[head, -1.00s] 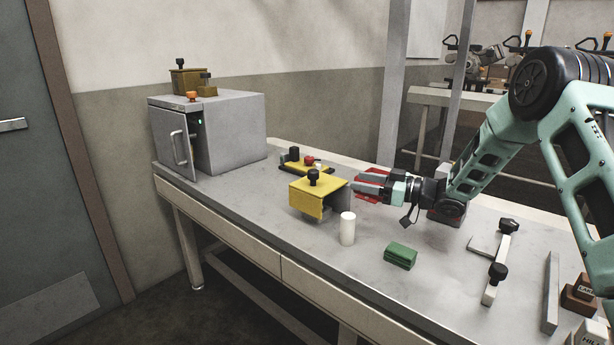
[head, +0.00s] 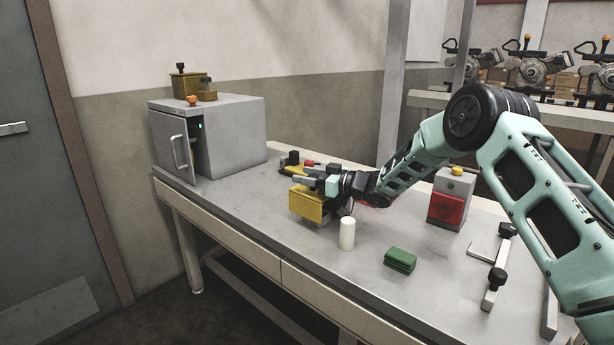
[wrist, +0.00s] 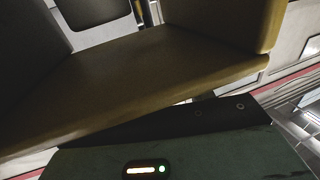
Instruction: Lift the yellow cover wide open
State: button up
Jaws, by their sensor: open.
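The yellow cover (head: 308,206) is a box-like lid on the bench. Its front face shows below my gripper, and its top and black knob are mostly hidden in the head view. My gripper (head: 303,180) is open, level, just over the cover's top, where the knob stood in the earlier frame. I cannot tell whether the jaws are around the knob or touching it. In the wrist view, the cover (wrist: 150,80) fills the middle as a close, olive-yellow surface. A dark rounded shape, perhaps the knob, shows at its top edge.
A white cylinder (head: 347,233) and a green block (head: 400,260) stand in front of the cover. A grey cabinet (head: 232,132) is at back left. Clamps (head: 494,285) lie at front right.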

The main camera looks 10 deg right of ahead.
jog(key=shift+a, duration=0.1)
grip_shut()
jog(key=shift+w+r, duration=0.1)
jog(key=shift+r, duration=0.05)
